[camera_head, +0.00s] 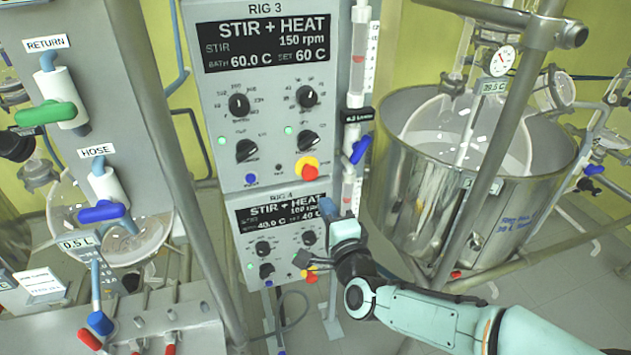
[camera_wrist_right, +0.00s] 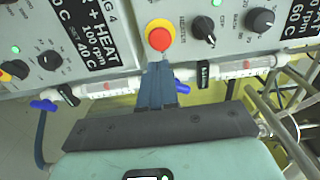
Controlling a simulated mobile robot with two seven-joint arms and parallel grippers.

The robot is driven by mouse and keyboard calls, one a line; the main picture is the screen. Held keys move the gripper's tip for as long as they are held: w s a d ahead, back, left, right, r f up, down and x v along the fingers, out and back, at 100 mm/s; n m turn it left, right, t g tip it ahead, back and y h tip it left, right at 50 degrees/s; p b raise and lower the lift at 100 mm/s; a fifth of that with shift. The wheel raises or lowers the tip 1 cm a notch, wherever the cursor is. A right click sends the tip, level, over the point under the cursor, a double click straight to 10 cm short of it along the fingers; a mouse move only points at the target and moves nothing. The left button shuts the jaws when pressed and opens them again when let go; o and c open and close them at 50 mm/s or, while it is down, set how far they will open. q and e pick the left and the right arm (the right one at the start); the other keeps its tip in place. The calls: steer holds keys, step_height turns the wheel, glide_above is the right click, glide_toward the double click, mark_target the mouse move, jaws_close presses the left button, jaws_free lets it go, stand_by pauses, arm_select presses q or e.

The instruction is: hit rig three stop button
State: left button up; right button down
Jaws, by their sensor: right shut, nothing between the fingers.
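The rig 3 panel (camera_head: 219,120) is at the upper centre of the head view. Its red stop button (camera_head: 309,170) sits on a yellow collar at the panel's lower right. The same button (camera_wrist_right: 160,38) shows at the top centre of the right wrist view. My right gripper (camera_head: 326,207) is shut and empty, a little below this button in the head view. In the wrist view its blue-grey fingertips (camera_wrist_right: 158,69) lie just below the yellow collar, in line with it. The gap in depth is hard to judge. My left gripper is not in view.
The rig 4 panel (camera_head: 241,228) hangs directly below, with its own stop button (camera_head: 310,273) partly behind my right gripper. A glass column (camera_head: 358,75) with a blue valve (camera_head: 361,150) stands just right of the panels. A steel vessel (camera_head: 405,190) is farther right.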

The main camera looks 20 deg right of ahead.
mark_target(312, 176)
steer(key=w+p, duration=0.2)
steer(key=w, duration=0.6)
steer(key=shift+w+a, duration=0.15)
steer(key=shift+w, duration=0.25)
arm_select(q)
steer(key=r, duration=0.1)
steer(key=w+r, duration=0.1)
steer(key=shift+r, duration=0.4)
